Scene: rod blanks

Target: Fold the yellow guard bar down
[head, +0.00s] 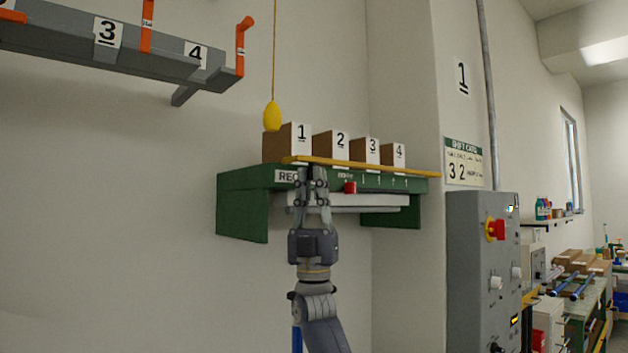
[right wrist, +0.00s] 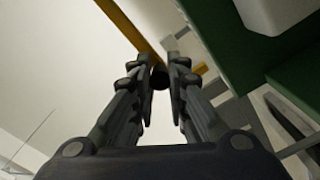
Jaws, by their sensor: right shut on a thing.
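The yellow guard bar (head: 365,164) runs across the front of the green shelf (head: 243,180), before the numbered boxes, nearly level in the head view. My right gripper (head: 313,172) reaches up from below to the bar near its left part. In the right wrist view its fingers (right wrist: 160,80) are closed around a dark round piece (right wrist: 160,75) by the yellow bar (right wrist: 134,28); this looks like a knob or grip on the bar. The fingers hide part of it. My left gripper is not in view.
Boxes 1 (head: 301,137), 2 (head: 340,140), 3 (head: 372,146) and 4 (head: 399,154) stand on the shelf. A yellow pull (head: 272,116) hangs above on a cord. A grey control cabinet (head: 470,260) stands at right.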

